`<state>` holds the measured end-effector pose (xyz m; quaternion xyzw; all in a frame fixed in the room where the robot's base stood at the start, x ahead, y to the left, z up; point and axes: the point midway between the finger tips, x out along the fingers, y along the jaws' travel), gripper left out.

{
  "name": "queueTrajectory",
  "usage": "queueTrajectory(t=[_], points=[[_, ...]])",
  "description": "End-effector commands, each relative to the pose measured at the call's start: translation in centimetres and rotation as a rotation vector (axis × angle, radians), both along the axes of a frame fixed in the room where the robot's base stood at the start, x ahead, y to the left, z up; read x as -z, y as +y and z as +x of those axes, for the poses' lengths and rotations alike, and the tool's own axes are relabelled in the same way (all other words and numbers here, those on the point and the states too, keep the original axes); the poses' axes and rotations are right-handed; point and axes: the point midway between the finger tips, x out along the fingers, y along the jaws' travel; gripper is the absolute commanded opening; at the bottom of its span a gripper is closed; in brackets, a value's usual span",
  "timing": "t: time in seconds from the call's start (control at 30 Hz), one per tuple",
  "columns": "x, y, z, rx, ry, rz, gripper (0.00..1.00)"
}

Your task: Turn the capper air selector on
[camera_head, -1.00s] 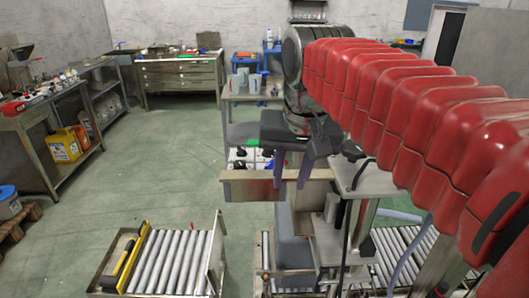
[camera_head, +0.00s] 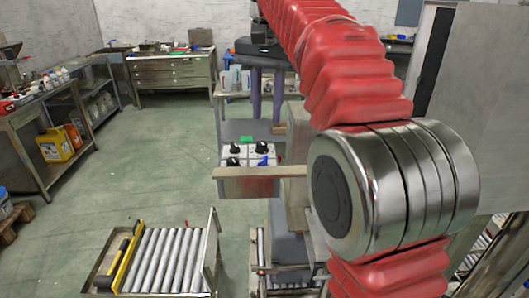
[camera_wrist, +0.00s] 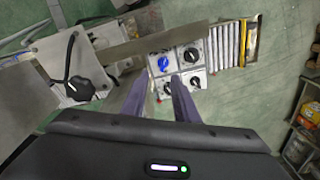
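A panel with several rotary knobs (camera_head: 236,153) stands behind a metal ledge, mid-picture in the head view. Most knobs are black and one is blue (camera_head: 263,161). In the wrist view the blue knob (camera_wrist: 163,66) is at upper left of the panel, with black knobs (camera_wrist: 191,55) beside it. Labels are too small to read, so I cannot tell which knob is the capper air selector. My gripper (camera_head: 267,112) is open and empty, fingers pointing down, above and beyond the panel. In the wrist view its fingertips (camera_wrist: 158,82) are apart, overlapping the panel's near edge.
A metal ledge (camera_head: 250,187) runs in front of the panel. Another black knob (camera_wrist: 80,88) sits on a metal plate at left in the wrist view. A roller conveyor (camera_head: 165,263) stands at lower left. Green floor (camera_head: 150,150) is open left of the panel.

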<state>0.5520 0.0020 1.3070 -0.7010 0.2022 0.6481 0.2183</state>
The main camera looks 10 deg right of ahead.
Motion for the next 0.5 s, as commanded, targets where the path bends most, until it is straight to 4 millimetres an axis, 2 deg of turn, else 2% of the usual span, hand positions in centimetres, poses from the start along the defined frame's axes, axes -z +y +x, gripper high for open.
queueTrajectory(t=[0.2,0.5], points=[[0.0,-0.1,2.3,0.070,0.049,0.004,0.27],[0.1,-0.1,3.2,0.115,0.079,0.005,0.27]])
